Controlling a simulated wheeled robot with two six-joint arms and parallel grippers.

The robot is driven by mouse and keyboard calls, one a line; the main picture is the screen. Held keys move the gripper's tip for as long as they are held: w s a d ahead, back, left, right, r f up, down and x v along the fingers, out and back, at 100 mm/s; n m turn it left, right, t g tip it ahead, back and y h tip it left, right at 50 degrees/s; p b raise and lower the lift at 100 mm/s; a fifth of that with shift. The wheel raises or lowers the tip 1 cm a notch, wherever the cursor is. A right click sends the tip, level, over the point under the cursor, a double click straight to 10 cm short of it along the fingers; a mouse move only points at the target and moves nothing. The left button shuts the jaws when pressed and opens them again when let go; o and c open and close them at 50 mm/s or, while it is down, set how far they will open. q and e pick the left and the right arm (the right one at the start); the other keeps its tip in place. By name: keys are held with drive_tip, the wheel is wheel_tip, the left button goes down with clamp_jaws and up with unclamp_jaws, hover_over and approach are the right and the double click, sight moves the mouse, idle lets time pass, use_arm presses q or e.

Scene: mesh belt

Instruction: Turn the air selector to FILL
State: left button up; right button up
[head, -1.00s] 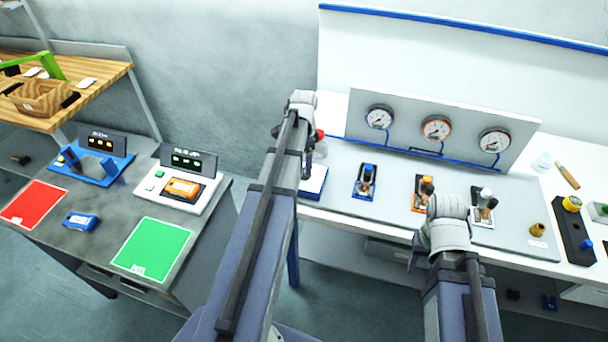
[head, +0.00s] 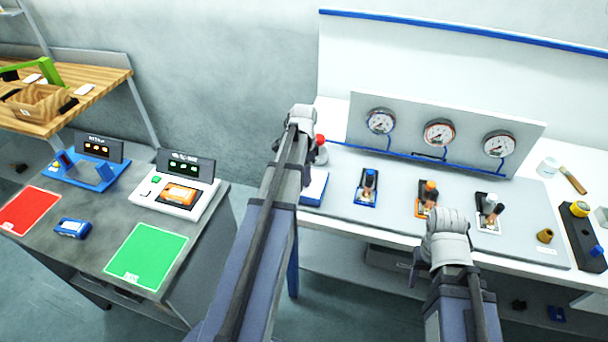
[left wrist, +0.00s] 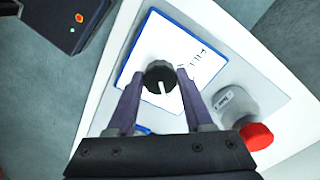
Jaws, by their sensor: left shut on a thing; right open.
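The air selector is a black round knob (left wrist: 160,76) with a white line, on a white plate with a blue border (left wrist: 148,50). The line runs nearly up and down in the left wrist view. Small lettering on the plate, to the right of the knob, looks like FILL. My left gripper (left wrist: 161,82) is shut on the knob, a finger at either side. In the head view the plate (head: 314,188) shows beside my left arm, which hides the knob and fingertips. My right gripper (head: 414,268) is open, low at the bench's front edge, mostly hidden by its wrist.
Blue (head: 367,188), orange (head: 427,199) and white (head: 490,211) fittings stand on the bench below several gauges. A side table (head: 60,254) with red and green mats is at left.

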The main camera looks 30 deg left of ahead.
use_arm(q)
clamp_jaws()
drive_tip(key=n, duration=0.9)
drive_tip(key=shift+d, duration=0.1)
drive_tip(key=n, duration=0.5)
drive_tip(key=shift+d+n, duration=0.1)
drive_tip(key=shift+n, duration=1.9)
